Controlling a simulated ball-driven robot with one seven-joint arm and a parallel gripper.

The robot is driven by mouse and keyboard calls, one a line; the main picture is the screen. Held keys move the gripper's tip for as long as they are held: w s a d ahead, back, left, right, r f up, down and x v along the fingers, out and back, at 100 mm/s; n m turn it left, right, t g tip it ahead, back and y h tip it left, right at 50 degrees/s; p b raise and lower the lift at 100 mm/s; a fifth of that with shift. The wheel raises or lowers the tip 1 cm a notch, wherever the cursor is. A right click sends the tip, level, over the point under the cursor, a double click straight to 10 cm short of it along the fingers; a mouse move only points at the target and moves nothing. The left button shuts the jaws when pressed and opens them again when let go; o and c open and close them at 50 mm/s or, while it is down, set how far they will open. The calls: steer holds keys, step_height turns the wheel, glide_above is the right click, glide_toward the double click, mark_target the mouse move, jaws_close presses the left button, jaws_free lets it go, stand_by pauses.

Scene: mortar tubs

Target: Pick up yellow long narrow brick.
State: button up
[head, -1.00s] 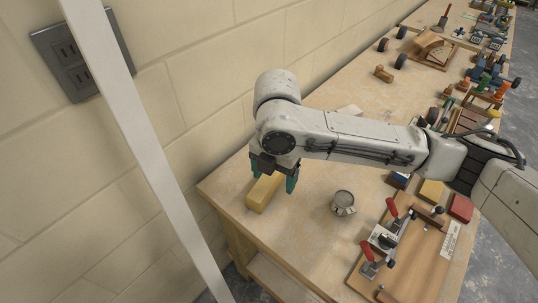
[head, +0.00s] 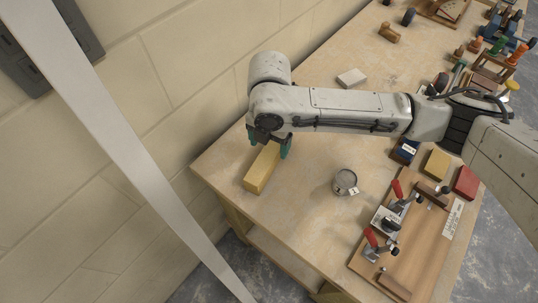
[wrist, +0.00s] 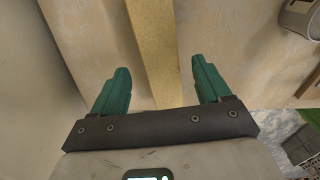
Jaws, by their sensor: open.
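The yellow long narrow brick (head: 261,169) lies on the wooden table near its left corner, by the wall. My gripper (head: 267,147) is over the far end of the brick, pointing down. In the wrist view the brick (wrist: 155,50) runs between the two green fingers of my open gripper (wrist: 158,90), with a gap on each side. The gripper hides part of the brick's far end in the head view. I cannot tell how far the fingertips are above the table.
A metal cup (head: 344,181) stands right of the brick. A board with red-handled clamps (head: 400,238) lies at the front right. Blue, yellow (head: 436,164) and red (head: 466,182) blocks sit behind it. A pale block (head: 351,77) lies farther back. The wall is close on the left.

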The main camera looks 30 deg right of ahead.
mark_target(269, 152)
steer(key=f, duration=0.4)
steer(key=shift+s+a+f+p, duration=0.1)
steer(key=shift+s+a+p, duration=0.1)
steer(key=shift+p, duration=0.15)
steer(key=shift+c, duration=0.2)
jaws_close()
